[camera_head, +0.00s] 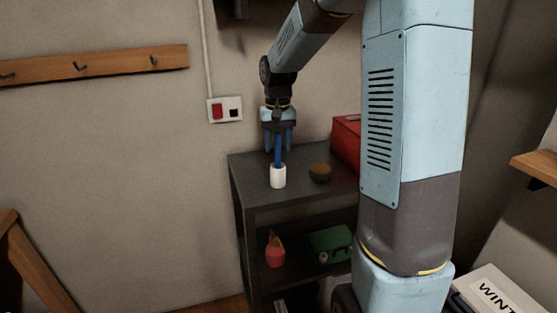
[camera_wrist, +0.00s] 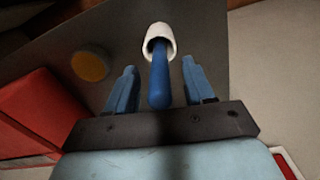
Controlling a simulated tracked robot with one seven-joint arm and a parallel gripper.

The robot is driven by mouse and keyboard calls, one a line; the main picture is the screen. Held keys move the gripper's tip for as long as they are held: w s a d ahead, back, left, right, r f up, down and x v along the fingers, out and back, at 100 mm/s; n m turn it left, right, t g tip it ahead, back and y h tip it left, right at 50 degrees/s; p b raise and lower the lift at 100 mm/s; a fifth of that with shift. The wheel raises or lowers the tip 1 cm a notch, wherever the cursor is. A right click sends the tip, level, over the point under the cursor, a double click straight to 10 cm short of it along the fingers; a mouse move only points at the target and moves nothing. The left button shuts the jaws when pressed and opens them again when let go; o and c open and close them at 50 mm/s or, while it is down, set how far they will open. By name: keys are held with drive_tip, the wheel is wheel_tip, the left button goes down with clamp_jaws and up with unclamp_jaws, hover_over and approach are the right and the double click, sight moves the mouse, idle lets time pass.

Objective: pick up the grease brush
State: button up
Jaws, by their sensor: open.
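The grease brush (camera_head: 278,155) shows as a blue handle standing upright in a white cup (camera_head: 278,177) on the dark shelf top. My gripper (camera_head: 278,148) points down above the cup, with its fingers around the upper part of the handle. In the wrist view the blue handle (camera_wrist: 161,80) lies between the two blue fingers of my gripper (camera_wrist: 161,85). There is a gap on each side, so the fingers are open and not closed on it. The white cup (camera_wrist: 159,38) is beyond the fingertips. The brush's lower end is hidden inside the cup.
The shelf top (camera_head: 262,202) is clear at the front. A red can (camera_head: 274,253) and green box (camera_head: 330,243) sit on the lower shelf.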

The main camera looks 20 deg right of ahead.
drive_tip(key=shift+c, duration=0.4)
clamp_jaws()
